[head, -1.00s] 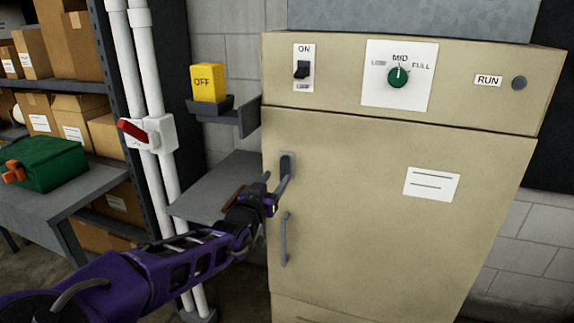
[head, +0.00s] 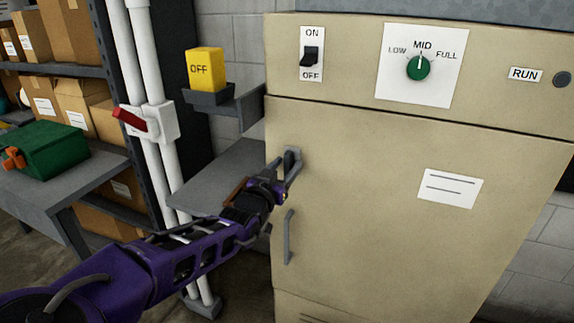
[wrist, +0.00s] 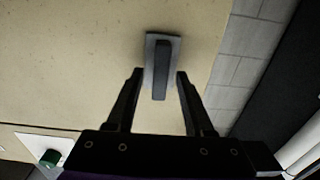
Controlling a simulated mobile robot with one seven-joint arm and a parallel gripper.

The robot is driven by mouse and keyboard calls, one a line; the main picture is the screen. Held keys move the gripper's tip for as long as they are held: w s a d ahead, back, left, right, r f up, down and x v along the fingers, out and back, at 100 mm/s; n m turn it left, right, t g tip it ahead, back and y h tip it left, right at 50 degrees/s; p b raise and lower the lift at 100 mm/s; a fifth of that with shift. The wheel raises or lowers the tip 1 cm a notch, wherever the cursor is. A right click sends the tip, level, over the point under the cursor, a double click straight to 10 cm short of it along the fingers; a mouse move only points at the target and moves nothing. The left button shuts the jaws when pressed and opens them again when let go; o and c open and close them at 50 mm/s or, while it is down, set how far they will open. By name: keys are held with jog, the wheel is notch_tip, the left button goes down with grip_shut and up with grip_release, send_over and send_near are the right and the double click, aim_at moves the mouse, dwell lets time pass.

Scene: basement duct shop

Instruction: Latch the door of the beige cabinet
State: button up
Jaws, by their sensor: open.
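The beige cabinet's door (head: 370,190) fills the right of the head view and looks flush with its frame; I cannot tell whether a slight gap remains. A dark latch lever on a grey plate (head: 292,153) is near the door's upper left edge. A grey bar handle (head: 288,238) is below it. My gripper (head: 291,174) is open at the latch, its fingers partly hiding it. In the wrist view, the latch lever (wrist: 162,70) lies lengthwise along its plate, between the open fingertips of my gripper (wrist: 160,74). Contact is not clear.
Left of the cabinet are a grey shelf (head: 225,172), a yellow OFF block (head: 205,68) on a bracket, and white pipes (head: 160,160) with a red lever (head: 130,119). The cabinet's top panel has a switch (head: 311,56) and a green knob (head: 418,68). A green box (head: 45,150) sits farther left.

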grip_shut()
dwell(0.5)
jog(key=m+b, duration=0.1)
jog(key=m, duration=0.1)
jog(key=m+b, duration=0.2)
jog(key=shift+d+f+m, duration=0.15)
jog(key=shift+m, duration=0.25)
jog(key=m+b, duration=0.4)
jog(key=m, duration=0.1)
jog(key=shift+s+d+f+m, duration=0.1)
jog(key=shift+d+f+m, duration=0.05)
jog(key=shift+m, duration=0.15)
jog(key=m+b, duration=0.3)
jog(key=shift+d+m, duration=0.1)
jog(key=shift+m, duration=0.2)
jog(key=shift+m+b, duration=0.45)
jog(key=shift+m, duration=1.55)
